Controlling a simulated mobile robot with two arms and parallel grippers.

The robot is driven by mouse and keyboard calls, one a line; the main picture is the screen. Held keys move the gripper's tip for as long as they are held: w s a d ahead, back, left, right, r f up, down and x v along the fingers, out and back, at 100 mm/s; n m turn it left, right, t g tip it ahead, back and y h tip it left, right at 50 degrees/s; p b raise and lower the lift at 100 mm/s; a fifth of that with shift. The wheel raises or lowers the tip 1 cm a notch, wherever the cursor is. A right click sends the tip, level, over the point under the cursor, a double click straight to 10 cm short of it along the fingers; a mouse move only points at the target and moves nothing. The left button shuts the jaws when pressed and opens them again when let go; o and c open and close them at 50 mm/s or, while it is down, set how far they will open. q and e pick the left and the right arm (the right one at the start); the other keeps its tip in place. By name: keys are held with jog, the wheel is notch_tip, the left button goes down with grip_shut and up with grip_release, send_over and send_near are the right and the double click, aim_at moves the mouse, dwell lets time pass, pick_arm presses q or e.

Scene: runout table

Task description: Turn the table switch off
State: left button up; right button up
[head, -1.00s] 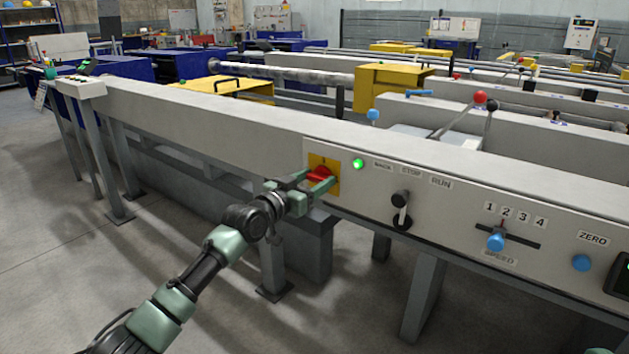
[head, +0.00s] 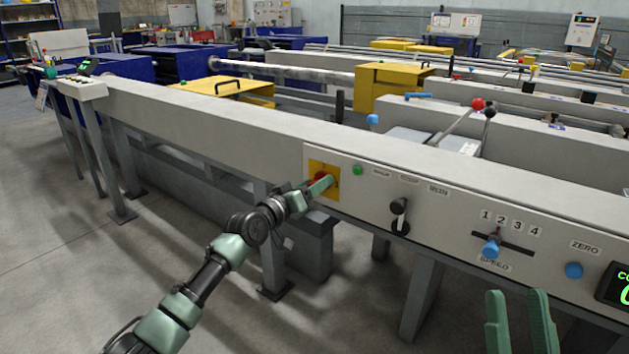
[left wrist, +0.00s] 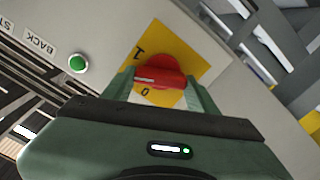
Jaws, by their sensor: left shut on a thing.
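The table switch is a red rotary knob (head: 321,176) on a yellow plate (head: 315,165) at the left end of the grey control panel. In the left wrist view, the red knob (left wrist: 165,72) sits between my fingers, and the yellow plate (left wrist: 165,42) shows the marks 1 and 0. My left gripper (head: 318,185) is shut on the knob, its fingers turned with it.
To the right on the panel are a black selector (head: 399,206), a blue speed slider (head: 491,247), a blue ZERO button (head: 573,270) and a display (head: 614,287). Levers with red (head: 478,104) and black knobs rise behind the panel. The floor in front is clear.

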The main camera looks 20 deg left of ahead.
pick_arm(q)
jog(key=shift+a+f+n+p, duration=0.1)
jog(key=shift+n+p, duration=1.05)
jog(key=shift+n, duration=2)
jog(key=shift+a+f+n+p, duration=0.1)
jog(key=shift+n+p, duration=1.05)
jog(key=shift+n, duration=2)
pick_arm(e)
notch_tip(320, 180, down, 21)
jog(key=w+d+g+h, duration=0.1)
jog(key=g+h, duration=0.3)
jog(key=g, duration=0.9)
jog(key=shift+w+d+m, duration=0.2)
jog(key=shift+d+m, duration=0.1)
jog(key=shift+d, duration=0.45)
pick_arm(q)
jog(key=o, duration=1.4)
jog(key=shift+c, duration=0.2)
jog(key=shift+a+r, duration=0.1)
jog(key=p+v, duration=0.2)
jog(key=v, duration=0.5)
jog(key=shift+s, duration=0.3)
pick_arm(e)
jog(key=s+d+f+g+h, duration=0.2)
jog(key=s+f+g, duration=0.4)
jog(key=s, duration=0.3)
jog(key=shift+d+f, duration=0.4)
jog(key=shift+d, duration=0.25)
